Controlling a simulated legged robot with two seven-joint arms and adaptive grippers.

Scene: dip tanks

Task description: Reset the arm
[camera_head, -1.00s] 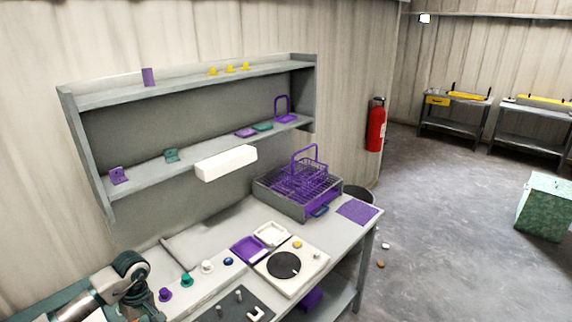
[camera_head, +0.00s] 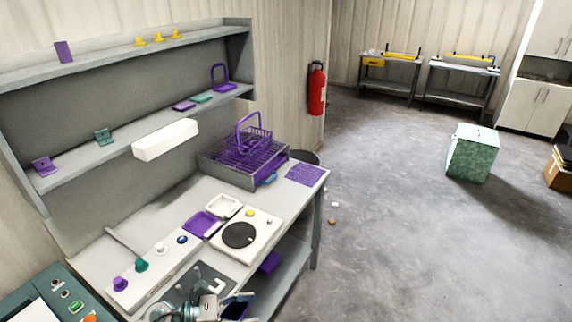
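Part of my arm with a gripper (camera_head: 205,304) shows at the bottom edge, in front of the dark plate with pegs on the bench. I take it to be my left one. Its fingers are small and cut off by the frame, so I cannot tell if it is open or shut. A dark piece beside it at the bottom is unclear. My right gripper is not in view.
The bench holds a purple wire basket (camera_head: 248,141) on a grey rack, a round black plate (camera_head: 238,235), a purple tray (camera_head: 202,225) and several knobs. A wall shelf (camera_head: 120,122) hangs above. A green box (camera_head: 472,153) stands on open floor at right.

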